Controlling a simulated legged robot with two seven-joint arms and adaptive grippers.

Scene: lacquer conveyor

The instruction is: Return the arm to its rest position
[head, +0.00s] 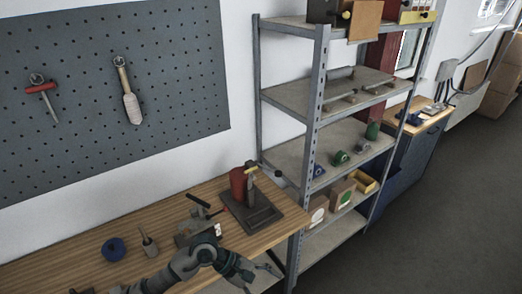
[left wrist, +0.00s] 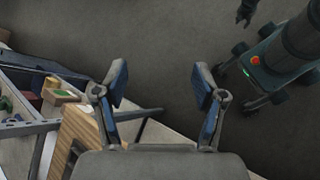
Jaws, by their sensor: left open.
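My left gripper (head: 262,280) is at the bottom of the head view, in front of the wooden workbench (head: 75,262) edge. In the left wrist view my left gripper (left wrist: 162,85) has its two fingers spread wide, with only grey floor between them. It is open and empty. A small dark shape at the top of the left wrist view looks like my right gripper (left wrist: 245,12). It is too small and cut off to tell its state.
On the bench are a blue roll (head: 114,249), a small pointed tool (head: 149,243), a vise-like tool (head: 198,222) and a dark stand with a red part (head: 238,184). A metal shelf rack (head: 318,100) stands to the right. Grey floor (head: 440,220) beyond is clear.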

